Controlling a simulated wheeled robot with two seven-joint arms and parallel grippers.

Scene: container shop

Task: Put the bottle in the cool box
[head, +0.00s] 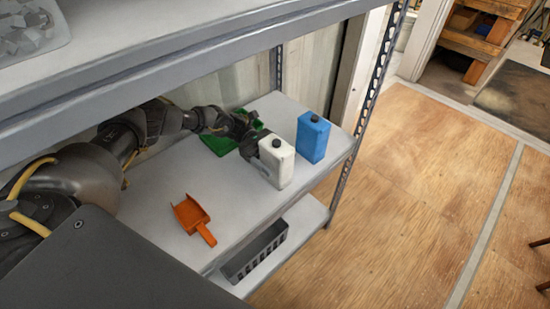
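A white bottle (277,165) with a black cap stands upright on the middle shelf. A blue bottle (313,140) with a black cap stands upright to its right, nearer the shelf's end. My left gripper (252,140) is at the white bottle's left rear side, very close to it. I cannot tell whether it touches the bottle or how its fingers are set, because they are dark, small and partly hidden. I see nothing that is clearly a cool box. My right gripper is out of view.
An orange scoop (194,217) lies at the front of the shelf (150,205). A green object (219,143) lies behind my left wrist. A grey crate (255,252) is on the shelf below. The upper shelf (190,40) overhangs my arm. Wooden floor at right is open.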

